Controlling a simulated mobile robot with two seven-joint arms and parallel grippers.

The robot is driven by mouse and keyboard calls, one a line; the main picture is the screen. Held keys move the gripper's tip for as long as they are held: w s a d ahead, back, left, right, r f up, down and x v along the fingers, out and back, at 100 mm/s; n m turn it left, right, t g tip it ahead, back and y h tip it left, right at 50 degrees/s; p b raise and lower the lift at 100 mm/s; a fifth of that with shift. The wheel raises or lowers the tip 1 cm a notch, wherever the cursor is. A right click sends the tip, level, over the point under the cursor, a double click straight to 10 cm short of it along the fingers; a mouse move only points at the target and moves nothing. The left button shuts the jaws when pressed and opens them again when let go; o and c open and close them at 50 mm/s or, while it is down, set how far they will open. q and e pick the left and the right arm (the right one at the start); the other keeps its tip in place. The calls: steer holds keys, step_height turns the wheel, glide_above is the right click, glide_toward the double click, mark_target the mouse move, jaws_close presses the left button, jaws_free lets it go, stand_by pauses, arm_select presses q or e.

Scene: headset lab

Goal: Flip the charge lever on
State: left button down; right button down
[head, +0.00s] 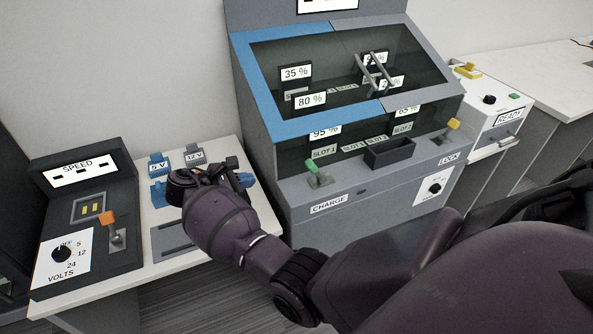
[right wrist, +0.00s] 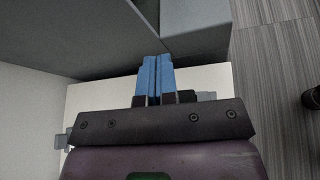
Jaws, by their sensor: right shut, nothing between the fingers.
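The charge lever (head: 311,166) has a green handle and stands on a grey plate on the sloped front ledge of the large grey cabinet, above the CHARGE label (head: 329,204). Its handle tilts up and to the left. My right gripper (head: 245,180) is left of the cabinet, over the white table and apart from the lever. Its blue fingers (right wrist: 153,80) are shut together with nothing between them in the right wrist view. The lever is not visible in that view. My left gripper is not in view.
A yellow LOCK lever (head: 453,124) and a dark open bin (head: 389,152) are on the same ledge. The SPEED console (head: 88,215) with an orange lever stands at left. The cabinet's side wall rises close by.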

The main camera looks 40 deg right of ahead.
steer(key=shift+s+a+r+n+g+h, duration=0.15)
steer(key=shift+s+r+g+h, duration=0.1)
steer(key=shift+s+g, duration=0.25)
steer(key=shift+s+a+r+n+g+h, duration=0.15)
steer(key=shift+s+g+h, duration=0.15)
steer(key=shift+g, duration=0.3)
steer(key=shift+s+r+g, duration=0.2)
steer(key=shift+s+g, duration=0.2)
steer(key=shift+g, duration=0.1)
steer(key=shift+d, duration=0.1)
glide_toward(315, 171)
steer(key=f, duration=0.1)
steer(key=d+f, duration=0.2)
steer(key=f, duration=0.1)
steer(key=shift+w+b, duration=0.35)
steer(key=shift+b, duration=0.05)
steer(key=shift+s+d+r, duration=0.15)
steer(key=shift+d+r, duration=0.55)
steer(key=shift+d, duration=0.2)
steer(key=shift+s+d+r, duration=0.2)
steer(key=shift+d+r, duration=0.1)
steer(key=shift+d, duration=0.3)
